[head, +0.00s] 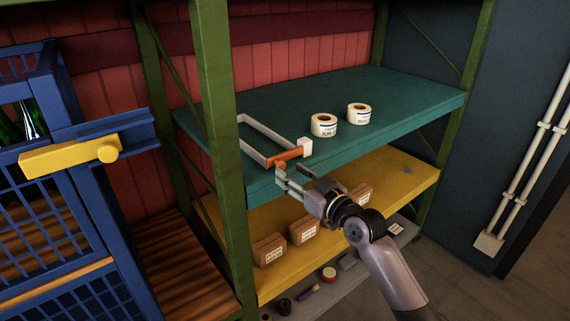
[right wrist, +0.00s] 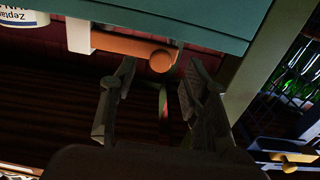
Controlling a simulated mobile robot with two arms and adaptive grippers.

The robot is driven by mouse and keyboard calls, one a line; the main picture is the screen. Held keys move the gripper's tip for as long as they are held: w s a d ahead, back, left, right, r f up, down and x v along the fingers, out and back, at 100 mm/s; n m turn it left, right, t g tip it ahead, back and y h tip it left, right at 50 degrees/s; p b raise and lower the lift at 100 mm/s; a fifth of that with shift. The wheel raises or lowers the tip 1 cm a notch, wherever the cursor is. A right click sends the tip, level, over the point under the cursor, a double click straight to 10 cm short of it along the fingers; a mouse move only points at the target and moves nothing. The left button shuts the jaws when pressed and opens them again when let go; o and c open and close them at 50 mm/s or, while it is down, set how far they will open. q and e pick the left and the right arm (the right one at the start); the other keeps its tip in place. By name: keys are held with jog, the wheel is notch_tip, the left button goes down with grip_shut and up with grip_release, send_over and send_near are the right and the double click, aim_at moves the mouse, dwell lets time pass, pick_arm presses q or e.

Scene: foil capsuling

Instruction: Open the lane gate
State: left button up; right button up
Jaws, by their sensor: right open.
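A white U-shaped frame (head: 262,139) lies on the teal shelf, with an orange bar (head: 288,156) along its front side and a white block (head: 305,146) at the bar's right end. I take this as the lane gate; its bar lies across the front edge of the shelf. My right gripper (head: 281,178) is open and empty just below and in front of the bar's left end. In the right wrist view the orange bar (right wrist: 125,45) ends in a round knob (right wrist: 161,60) just beyond and between the open fingertips (right wrist: 160,75). My left gripper is not in view.
Two white label rolls (head: 323,126) stand on the teal shelf (head: 400,98). Several brown boxes (head: 303,230) sit on the yellow shelf below. A green post (head: 218,150) stands left of the gate. A blue cage (head: 60,200) with a yellow latch (head: 70,155) is at the left.

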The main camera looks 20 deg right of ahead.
aim_at(283, 167)
jog(key=shift+x, duration=1.8)
jog(key=shift+c, duration=0.5)
grip_shut()
